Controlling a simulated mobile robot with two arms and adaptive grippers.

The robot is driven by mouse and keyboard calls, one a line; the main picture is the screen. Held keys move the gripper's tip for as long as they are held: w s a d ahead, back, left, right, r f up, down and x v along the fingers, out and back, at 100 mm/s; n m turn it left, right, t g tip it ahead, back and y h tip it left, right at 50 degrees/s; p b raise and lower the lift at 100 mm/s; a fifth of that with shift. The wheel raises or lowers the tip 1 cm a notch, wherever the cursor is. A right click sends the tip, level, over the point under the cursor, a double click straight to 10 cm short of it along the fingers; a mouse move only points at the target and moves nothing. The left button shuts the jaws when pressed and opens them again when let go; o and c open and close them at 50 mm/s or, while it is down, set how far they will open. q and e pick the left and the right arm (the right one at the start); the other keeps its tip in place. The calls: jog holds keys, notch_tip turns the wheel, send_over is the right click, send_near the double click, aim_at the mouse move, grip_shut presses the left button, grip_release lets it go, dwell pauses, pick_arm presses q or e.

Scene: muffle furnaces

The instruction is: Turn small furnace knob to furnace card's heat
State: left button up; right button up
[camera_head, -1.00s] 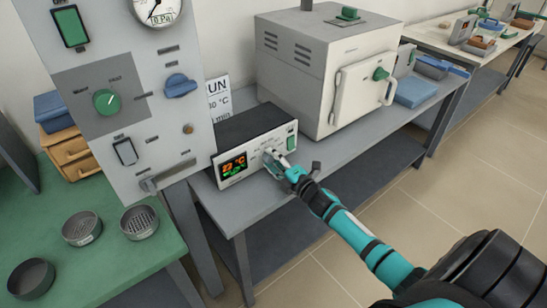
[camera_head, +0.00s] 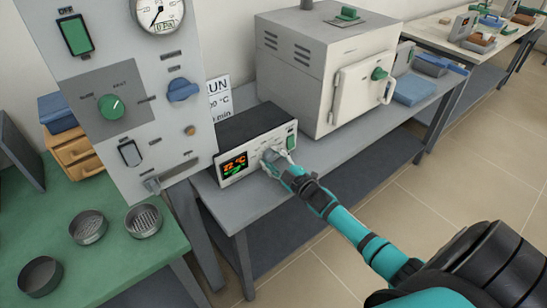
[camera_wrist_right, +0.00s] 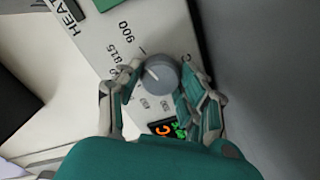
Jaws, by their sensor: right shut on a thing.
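The control box (camera_head: 253,136) stands on the grey bench before the white furnace (camera_head: 325,75), with a lit display (camera_head: 234,164). My right gripper (camera_head: 277,158) is at its front face. In the right wrist view, my right gripper (camera_wrist_right: 160,84) is shut on the round grey knob (camera_wrist_right: 162,72), one finger on each side. The knob's white pointer mark faces the printed scale, where 815 and 900 show; I cannot read its exact setting. A card (camera_head: 219,100) behind the box shows "RUN", part of a °C figure and "min"; the tall panel hides its left side. My left gripper is out of view.
A tall grey panel (camera_head: 150,130) with a green knob, a blue knob and a gauge stands left of the box, close to it. Several round sieves (camera_head: 143,221) sit on the green table.

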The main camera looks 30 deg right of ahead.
jog(key=shift+m, duration=0.3)
jog(key=o, duration=1.2)
jog(key=s, duration=0.8)
jog(key=s+d, duration=0.1)
jog(key=s, duration=0.3)
jog(key=shift+s+f, duration=0.1)
